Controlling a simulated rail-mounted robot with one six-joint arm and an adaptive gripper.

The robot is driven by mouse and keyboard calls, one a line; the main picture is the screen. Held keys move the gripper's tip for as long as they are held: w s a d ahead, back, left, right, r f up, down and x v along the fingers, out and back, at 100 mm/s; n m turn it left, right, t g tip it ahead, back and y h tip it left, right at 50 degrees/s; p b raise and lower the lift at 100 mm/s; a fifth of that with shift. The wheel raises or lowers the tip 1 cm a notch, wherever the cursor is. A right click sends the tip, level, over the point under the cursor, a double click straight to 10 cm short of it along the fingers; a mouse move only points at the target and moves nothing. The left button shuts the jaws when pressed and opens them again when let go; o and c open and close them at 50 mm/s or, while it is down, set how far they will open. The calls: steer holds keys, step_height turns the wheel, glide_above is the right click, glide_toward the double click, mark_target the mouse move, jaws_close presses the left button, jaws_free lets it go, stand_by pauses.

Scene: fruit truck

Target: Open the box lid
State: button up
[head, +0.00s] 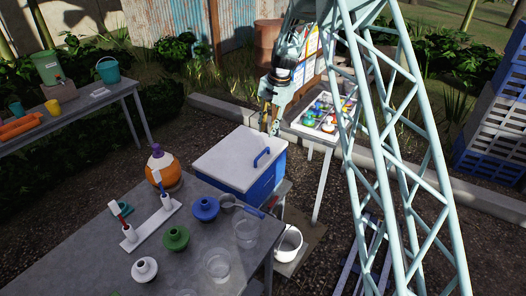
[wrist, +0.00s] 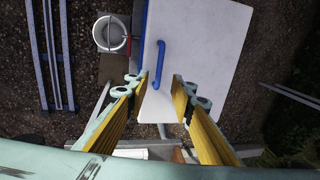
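The box (head: 264,186) is a blue cooler with a white lid (head: 234,158) that lies flat and closed on top. A blue handle (head: 262,157) stands on the lid near its right edge. In the wrist view the white lid (wrist: 210,60) fills the upper middle, with the blue handle (wrist: 154,65) on its left side. My gripper (head: 270,125) is above and behind the box in the head view. In the wrist view my gripper (wrist: 162,82) has its two yellow-padded fingers spread apart, with nothing between them. The handle is just beyond the left fingertip, apart from it as far as I can tell.
A grey table (head: 85,255) in front holds an orange jug (head: 163,170), colored lids and glass jars. A tray table (head: 322,135) with colored items is behind. My lattice column rises at right.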

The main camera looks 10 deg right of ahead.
mark_target(262, 153)
steer(key=shift+f, duration=0.1)
steer(key=shift+w+a+f+b, duration=0.2)
steer(key=shift+w+a+f, duration=0.15)
steer(key=shift+f, duration=1.85)
steer(key=shift+w+a+f+b, duration=0.2)
steer(key=shift+w+a+f, duration=0.1)
steer(key=shift+f, duration=1.95)
steer(key=shift+w+a+f+b, duration=0.2)
steer(key=shift+w+a+f, duration=0.15)
steer(key=shift+f, duration=1.85)
steer(key=shift+c, duration=0.2)
jaws_close()
